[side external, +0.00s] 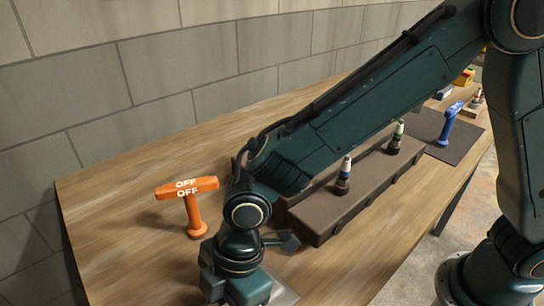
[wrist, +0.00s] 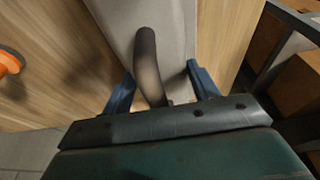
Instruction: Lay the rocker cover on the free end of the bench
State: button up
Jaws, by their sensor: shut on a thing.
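The rocker cover (wrist: 175,30) is a pale grey, long flat piece with a dark curved handle (wrist: 148,65). In the wrist view it runs up from between my fingers. My gripper (wrist: 162,88) is shut on the cover by its handle. In the side view my gripper (side external: 236,287) is low at the bottom of the picture, and a pale strip of the cover (side external: 283,287) shows beside it. Most of the cover is hidden there by my wrist. I cannot tell whether it touches the wooden bench (side external: 120,225).
An orange T-handle marked OFF (side external: 188,190) stands on the bench left of my wrist; its edge shows in the wrist view (wrist: 8,62). A long brown block (side external: 335,205) with two upright plugs lies behind my arm. A blue T-handle (side external: 448,122) stands beyond on a dark mat.

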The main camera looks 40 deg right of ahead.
jog(key=shift+f, duration=0.25)
jog(key=o, duration=1.5)
jog(key=shift+o, duration=0.2)
jog(key=v, duration=1.2)
jog(key=shift+r, duration=0.1)
jog(key=shift+d, duration=0.15)
